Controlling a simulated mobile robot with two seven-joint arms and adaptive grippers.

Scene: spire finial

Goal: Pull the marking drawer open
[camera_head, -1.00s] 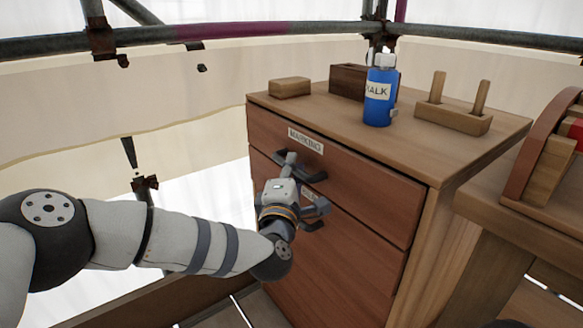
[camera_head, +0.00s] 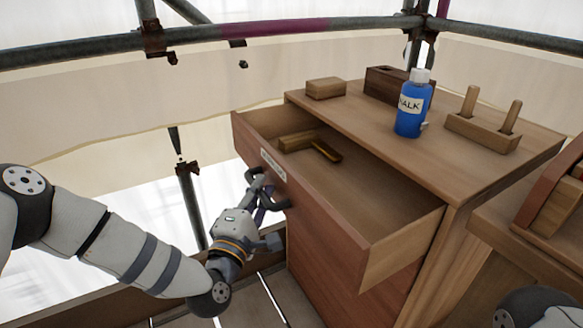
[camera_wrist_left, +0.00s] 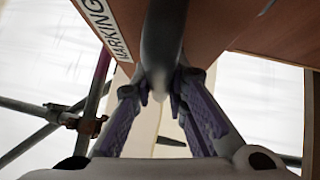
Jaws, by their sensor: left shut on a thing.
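The marking drawer (camera_head: 330,205) is pulled well out of the wooden cabinet (camera_head: 470,165). Its inside shows a wooden try square (camera_head: 312,147) lying near the back left. A label (camera_head: 273,164) sits on its front, and it reads MARKING in the left wrist view (camera_wrist_left: 103,25). My left gripper (camera_head: 262,190) is shut on the dark drawer handle (camera_head: 272,196) below the label. In the left wrist view the fingers (camera_wrist_left: 163,100) close on the handle bar (camera_wrist_left: 161,45). A piece of my right arm shows at the lower right; its gripper is out of view.
On the cabinet top stand a blue chalk bottle (camera_head: 411,110), a small wooden block (camera_head: 326,88), a dark wooden box (camera_head: 385,84) and a two-peg rack (camera_head: 482,128). Scaffold pipes (camera_head: 300,30) run behind. Another bench (camera_head: 520,235) stands at the right.

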